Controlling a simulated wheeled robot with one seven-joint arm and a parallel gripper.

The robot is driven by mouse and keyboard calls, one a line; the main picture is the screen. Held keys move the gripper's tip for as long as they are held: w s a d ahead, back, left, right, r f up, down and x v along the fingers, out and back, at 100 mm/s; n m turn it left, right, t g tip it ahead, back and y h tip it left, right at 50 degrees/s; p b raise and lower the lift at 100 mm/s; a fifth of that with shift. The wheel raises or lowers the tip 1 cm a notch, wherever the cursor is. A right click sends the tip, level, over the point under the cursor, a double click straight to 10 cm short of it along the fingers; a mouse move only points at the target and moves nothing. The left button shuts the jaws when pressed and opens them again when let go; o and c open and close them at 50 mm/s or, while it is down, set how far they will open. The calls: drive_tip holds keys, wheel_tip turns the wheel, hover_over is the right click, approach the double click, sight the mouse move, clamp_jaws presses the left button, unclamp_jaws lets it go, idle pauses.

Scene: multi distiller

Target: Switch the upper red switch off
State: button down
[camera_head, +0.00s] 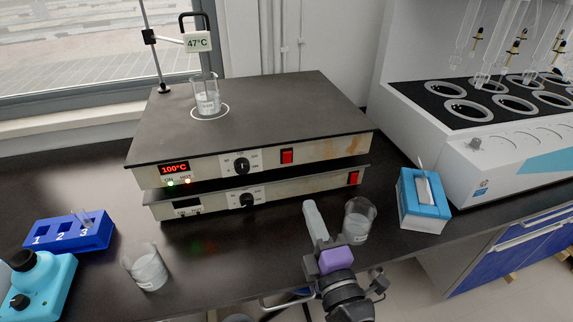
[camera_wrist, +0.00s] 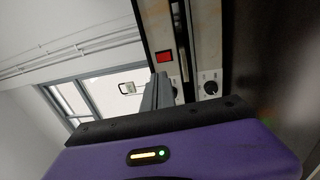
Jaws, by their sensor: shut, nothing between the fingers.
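The upper red switch (camera_head: 287,156) is on the front panel of the upper hot plate (camera_head: 215,165), right of its black knob. That plate's display (camera_head: 174,168) reads 100°C in red, with small indicator lights lit below it. In the wrist view the red switch (camera_wrist: 163,56) shows just beyond the fingertips. My gripper (camera_head: 312,207) is shut and empty, in front of the plates, below and right of the upper switch in the head view. Its grey fingers also show in the wrist view (camera_wrist: 158,82), apart from the switch as far as I can tell.
A lower hot plate (camera_head: 300,190) has a dark display and its own red switch (camera_head: 353,178). Beakers stand left (camera_head: 148,268) and right (camera_head: 358,220) of my gripper. A blue box (camera_head: 424,202) is right, a blue rack (camera_head: 68,232) left. A beaker (camera_head: 207,98) sits on the upper plate.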

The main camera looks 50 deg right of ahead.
sight(289, 156)
drive_tip(key=p+x, duration=0.5)
drive_tip(key=x, duration=0.7)
drive_tip(key=shift+w+d+r, duration=0.2)
drive_tip(key=shift+w, duration=0.1)
drive_tip(key=shift+w+d+p, duration=0.35)
drive_tip(key=shift+w, duration=0.15)
